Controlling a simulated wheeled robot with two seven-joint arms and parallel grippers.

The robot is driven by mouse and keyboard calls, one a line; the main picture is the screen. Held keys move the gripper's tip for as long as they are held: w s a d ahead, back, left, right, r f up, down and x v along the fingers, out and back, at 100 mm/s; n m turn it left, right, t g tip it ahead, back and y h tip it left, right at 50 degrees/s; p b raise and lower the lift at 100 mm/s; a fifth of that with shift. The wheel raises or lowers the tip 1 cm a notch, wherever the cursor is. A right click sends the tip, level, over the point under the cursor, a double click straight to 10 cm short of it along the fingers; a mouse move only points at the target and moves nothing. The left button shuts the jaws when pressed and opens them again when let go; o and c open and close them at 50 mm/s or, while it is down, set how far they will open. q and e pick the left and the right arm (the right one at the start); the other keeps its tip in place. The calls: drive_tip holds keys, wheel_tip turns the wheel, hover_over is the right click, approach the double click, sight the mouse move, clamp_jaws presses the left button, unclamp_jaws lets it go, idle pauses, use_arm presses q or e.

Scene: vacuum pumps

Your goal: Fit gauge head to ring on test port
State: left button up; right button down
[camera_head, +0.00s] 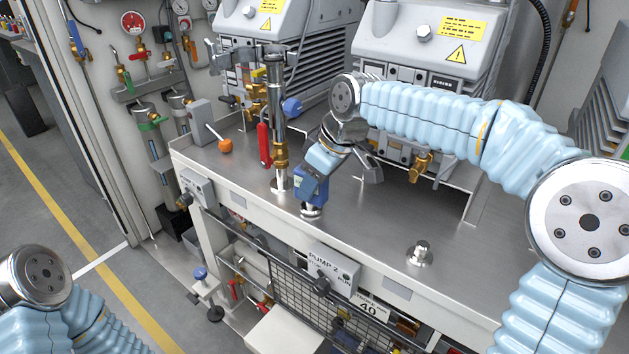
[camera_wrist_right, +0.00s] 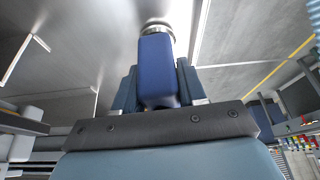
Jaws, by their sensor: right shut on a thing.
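The gauge head is a blue box (camera_head: 311,188) with a silver flange at its lower end. My right gripper (camera_head: 318,172) is shut on it and holds it over the front part of the steel bench top. In the right wrist view the blue body (camera_wrist_right: 158,72) sits between the two fingers, with its silver end pointing away. Silver metal shows directly under the blue body; I cannot tell gauge flange, ring and port apart there, or whether they touch. Another short silver port (camera_head: 420,254) stands bare on the bench to the right. My left gripper is out of view.
A vertical pipe with brass fittings (camera_head: 280,150) and a red-handled valve (camera_head: 264,146) stand close left of the gauge head. Pumps (camera_head: 425,45) fill the back. A PUMP 2 switch box (camera_head: 333,270) hangs on the front edge. The bench right of the gripper is fairly clear.

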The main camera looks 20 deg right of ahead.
drive_tip(key=shift+f, duration=0.15)
drive_tip(key=c, duration=0.6)
unclamp_jaws()
drive_tip(key=shift+o, duration=0.2)
drive_tip(key=p+v, duration=0.1)
drive_tip(key=v, duration=1.2)
drive_tip(key=shift+r, duration=0.4)
